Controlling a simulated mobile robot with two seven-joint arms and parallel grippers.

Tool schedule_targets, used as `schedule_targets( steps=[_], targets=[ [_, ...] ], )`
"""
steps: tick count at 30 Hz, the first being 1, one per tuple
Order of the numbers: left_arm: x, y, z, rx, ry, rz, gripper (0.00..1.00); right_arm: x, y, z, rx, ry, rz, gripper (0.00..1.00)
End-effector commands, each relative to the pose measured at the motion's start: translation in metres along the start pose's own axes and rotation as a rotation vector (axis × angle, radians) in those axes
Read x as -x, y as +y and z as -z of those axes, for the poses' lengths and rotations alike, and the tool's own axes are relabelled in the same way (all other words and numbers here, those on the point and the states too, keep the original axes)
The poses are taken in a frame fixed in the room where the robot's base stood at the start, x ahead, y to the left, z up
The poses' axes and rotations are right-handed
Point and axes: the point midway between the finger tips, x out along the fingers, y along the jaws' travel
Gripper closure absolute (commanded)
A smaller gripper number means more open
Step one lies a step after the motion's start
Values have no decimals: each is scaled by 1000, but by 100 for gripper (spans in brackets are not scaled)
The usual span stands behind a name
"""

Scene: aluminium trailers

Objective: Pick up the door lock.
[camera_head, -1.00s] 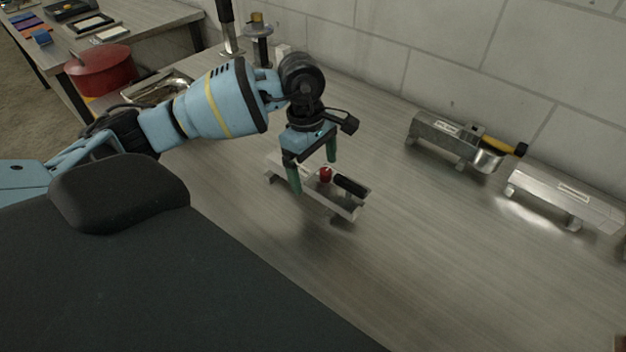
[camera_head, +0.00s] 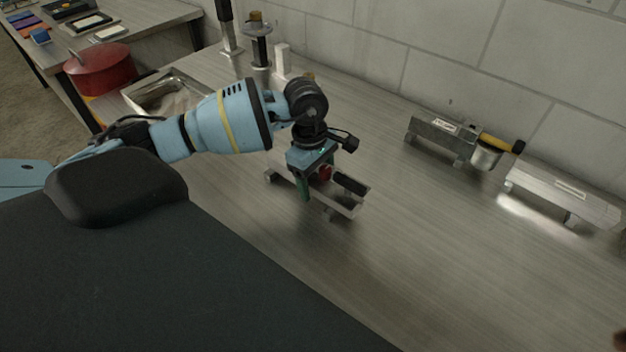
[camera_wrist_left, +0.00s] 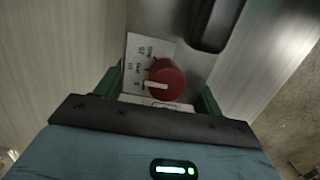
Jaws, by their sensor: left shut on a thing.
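A long silver metal unit (camera_head: 341,204) with a red knob (camera_head: 325,172) and a black handle (camera_head: 349,183) stands on the workbench; I take it to be the door lock. My left gripper (camera_head: 313,182) points down over its middle, near the knob. In the left wrist view the green fingers (camera_wrist_left: 158,92) straddle the unit, shut on its body, with the red knob (camera_wrist_left: 166,80) and a white label between them. The black handle (camera_wrist_left: 214,22) lies beyond. The fingertips are hidden. The unit seems still at bench level.
Two other metal units (camera_head: 436,138) (camera_head: 560,190) stand along the block wall at right, one with a yellow-handled tool (camera_head: 500,143). A metal tray (camera_head: 165,90) and upright tools (camera_head: 262,45) stand at the back left.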

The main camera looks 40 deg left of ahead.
Motion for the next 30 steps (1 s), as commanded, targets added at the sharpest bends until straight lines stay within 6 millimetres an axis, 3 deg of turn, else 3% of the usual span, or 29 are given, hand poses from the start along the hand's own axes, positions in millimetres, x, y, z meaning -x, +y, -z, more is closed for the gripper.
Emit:
schedule_targets(
  steps=[1, 6, 14, 22, 30],
  targets=[
    [0, 0, 0, 0, 0, 0, 57, 0, 0, 0, 0, -1, 0, 13],
    [2, 1, 0, -1, -1, -3, 79, 0, 0, 0, 0, -1, 0, 13],
    [4, 1, -1, -1, -1, -4, 79, 0, 0, -1, 0, -2, 0, 13],
    [37, 2, -5, -2, -1, -7, 79, -2, -1, -8, -3, -13, 1, 13],
    [40, -50, -3, -2, 2, -1, 79, -3, -1, -9, -4, -13, 2, 13]
  ],
)
